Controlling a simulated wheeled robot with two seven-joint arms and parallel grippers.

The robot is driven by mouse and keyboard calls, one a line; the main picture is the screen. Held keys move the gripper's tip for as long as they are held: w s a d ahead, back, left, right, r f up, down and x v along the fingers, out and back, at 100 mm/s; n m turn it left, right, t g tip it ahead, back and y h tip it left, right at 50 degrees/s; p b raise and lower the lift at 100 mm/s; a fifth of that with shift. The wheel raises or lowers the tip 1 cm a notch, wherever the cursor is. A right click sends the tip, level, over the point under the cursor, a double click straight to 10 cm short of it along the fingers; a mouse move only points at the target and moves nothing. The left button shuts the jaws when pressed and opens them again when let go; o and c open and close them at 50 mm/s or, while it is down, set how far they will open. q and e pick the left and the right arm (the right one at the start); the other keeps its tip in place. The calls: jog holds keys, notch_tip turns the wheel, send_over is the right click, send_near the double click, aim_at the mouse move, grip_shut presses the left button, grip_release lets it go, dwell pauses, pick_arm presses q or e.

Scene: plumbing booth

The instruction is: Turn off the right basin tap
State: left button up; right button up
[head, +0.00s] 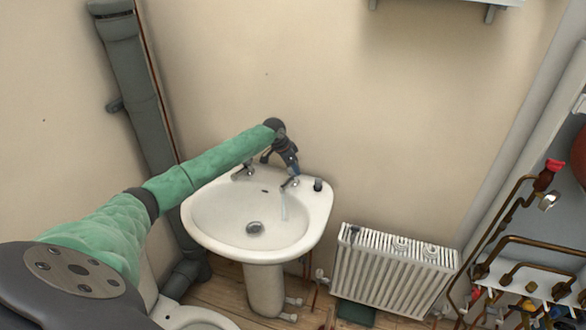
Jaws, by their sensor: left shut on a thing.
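The white basin (210,238) stands on a pedestal against the wall. Its right tap (290,183) is at the back right of the rim, and a thin stream of water runs from its spout into the bowl. My left gripper (291,168) points down over this tap and is shut on its top. The gripper's fingers hide most of the tap's handle. The left basin tap (243,171) is at the back left of the rim, with no water seen running from it. My right gripper is out of view.
A small dark cylinder (318,184) stands on the basin's right rim, close to my gripper. A white radiator (392,272) is to the right, and copper pipes (520,240) are at the far right. A grey pipe (135,75) runs down the wall at left.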

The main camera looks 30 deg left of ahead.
pick_arm(q)
jog(key=m+g+h+b, duration=0.1)
jog(key=m+b, duration=0.1)
jog(key=m, duration=0.2)
jog(key=shift+a+m+b, duration=0.1)
jog(key=shift+m+b, duration=0.2)
jog(key=shift+m, duration=0.1)
jog(key=shift+r+m+g+b, duration=0.1)
jog(key=shift+m+g+b, duration=0.35)
jog(key=shift+m, duration=0.35)
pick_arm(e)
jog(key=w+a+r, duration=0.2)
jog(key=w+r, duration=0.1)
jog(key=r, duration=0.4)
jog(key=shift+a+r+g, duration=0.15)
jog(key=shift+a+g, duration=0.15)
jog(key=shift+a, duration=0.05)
pick_arm(q)
jog(key=shift+h, duration=0.3)
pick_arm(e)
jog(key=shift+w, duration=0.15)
pick_arm(q)
jog(key=o, duration=1)
